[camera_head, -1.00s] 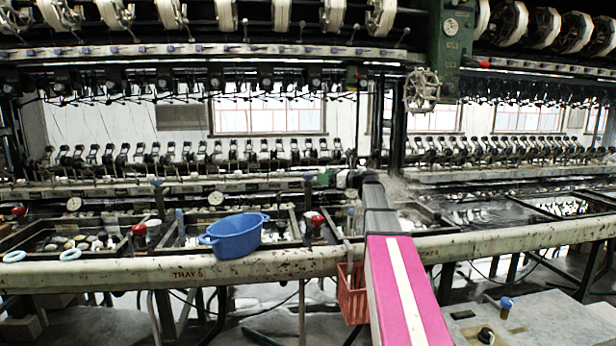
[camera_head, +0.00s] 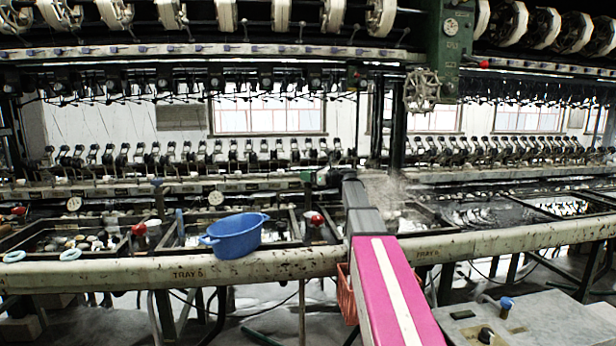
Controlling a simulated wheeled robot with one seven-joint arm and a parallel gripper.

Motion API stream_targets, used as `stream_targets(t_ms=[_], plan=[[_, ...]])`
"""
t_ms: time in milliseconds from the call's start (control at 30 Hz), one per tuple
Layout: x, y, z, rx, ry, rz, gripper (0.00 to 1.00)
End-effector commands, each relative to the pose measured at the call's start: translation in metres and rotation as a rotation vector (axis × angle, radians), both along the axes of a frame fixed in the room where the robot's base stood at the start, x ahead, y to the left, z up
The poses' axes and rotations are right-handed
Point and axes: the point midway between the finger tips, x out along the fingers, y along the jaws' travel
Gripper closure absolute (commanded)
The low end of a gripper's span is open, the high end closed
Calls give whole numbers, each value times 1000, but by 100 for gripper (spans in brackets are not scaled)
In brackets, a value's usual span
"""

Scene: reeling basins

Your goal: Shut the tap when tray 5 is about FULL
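The label TRAY 5 is on the pale front rail (camera_head: 120,274), left of centre. Behind it is a dark-framed basin (camera_head: 180,226), which I take for tray 5. A blue oval tub (camera_head: 236,236) hides much of it, so its water level cannot be read. A tap with a red knob (camera_head: 317,220) stands at the basin's right end, and another red-knobbed tap (camera_head: 139,230) at its left. A green-topped post (camera_head: 307,177) stands behind the right one. My gripper (camera_head: 330,178) is small and dark at the far end of my arm, just right of that post. Its fingers are unclear.
Two pale blue rings (camera_head: 70,254) lie on the rail at left. A red basket (camera_head: 347,292) hangs below the rail, partly behind my arm. Dark water-filled basins (camera_head: 480,212) lie at right, with steam near my arm. A grey bench (camera_head: 540,320) stands at front right.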

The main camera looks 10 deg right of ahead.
Motion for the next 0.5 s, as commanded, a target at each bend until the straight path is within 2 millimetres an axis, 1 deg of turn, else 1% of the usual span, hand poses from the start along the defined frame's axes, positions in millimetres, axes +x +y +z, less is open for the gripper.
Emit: stream_targets(t_ms=[33, 67, 333, 500], plan=[[0, 0, 0, 0, 0, 0, 70], [0, 0, 0, 0, 0, 0, 77], [-1, 0, 0, 0, 0, -15, 76], [-2, 1, 0, 0, -1, -75, 76]])
